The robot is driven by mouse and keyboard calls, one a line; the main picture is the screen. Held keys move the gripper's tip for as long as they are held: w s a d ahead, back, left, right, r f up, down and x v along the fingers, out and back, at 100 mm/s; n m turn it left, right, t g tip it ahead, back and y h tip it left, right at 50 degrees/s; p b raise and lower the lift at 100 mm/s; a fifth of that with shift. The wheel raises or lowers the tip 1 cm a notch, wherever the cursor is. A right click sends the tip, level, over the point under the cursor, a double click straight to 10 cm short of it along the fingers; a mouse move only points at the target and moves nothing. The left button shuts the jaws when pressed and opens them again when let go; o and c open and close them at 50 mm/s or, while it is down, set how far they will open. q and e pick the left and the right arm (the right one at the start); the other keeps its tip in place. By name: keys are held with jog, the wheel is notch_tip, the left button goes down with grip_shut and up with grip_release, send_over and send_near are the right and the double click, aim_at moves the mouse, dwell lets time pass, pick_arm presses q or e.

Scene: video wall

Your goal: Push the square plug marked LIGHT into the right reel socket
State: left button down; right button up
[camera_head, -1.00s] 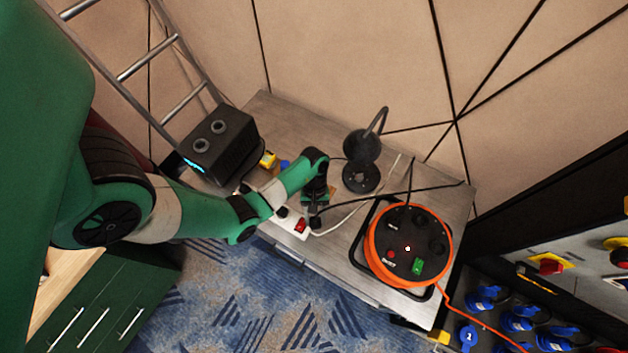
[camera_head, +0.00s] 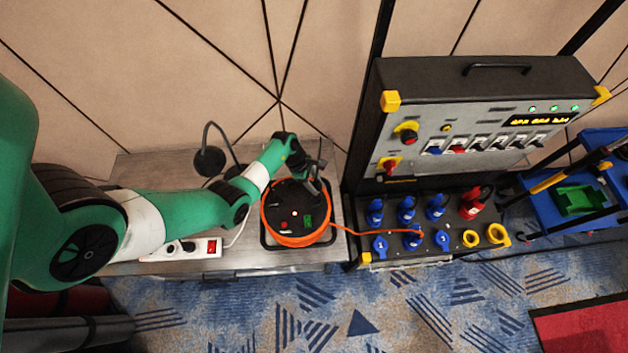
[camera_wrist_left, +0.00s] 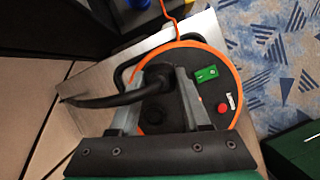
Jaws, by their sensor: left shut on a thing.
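The cable reel (camera_head: 268,230) has an orange rim and a black face, and lies flat on the metal bench. My left gripper (camera_head: 314,178) is over the reel's right part. In the left wrist view it (camera_wrist_left: 157,85) is shut on a black plug (camera_wrist_left: 158,76) whose thick cable runs left. The LIGHT marking cannot be read. The plug hides what is under it, so I cannot tell whether it touches a socket. My right gripper is not in view.
A white power strip (camera_head: 185,250) with a red switch lies left of the reel on the bench (camera_head: 140,168). A dark lamp (camera_head: 209,161) stands behind. A power distribution box (camera_head: 415,205) with blue sockets stands right, joined by an orange cable.

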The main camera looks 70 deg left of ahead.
pick_arm(q)
jog(key=shift+s+f, duration=0.25)
notch_tip(320, 180, down, 4)
jog(key=b, duration=0.4)
jog(key=shift+b, duration=0.35)
jog(key=shift+f+b, duration=0.75)
jog(key=shift+f, duration=0.1)
jog(key=shift+d, duration=0.1)
jog(key=shift+f, duration=0.2)
jog(key=shift+f+b, duration=0.75)
jog(key=shift+f, duration=0.2)
dwell(0.4)
jog(key=shift+c, duration=1.4)
grip_release()
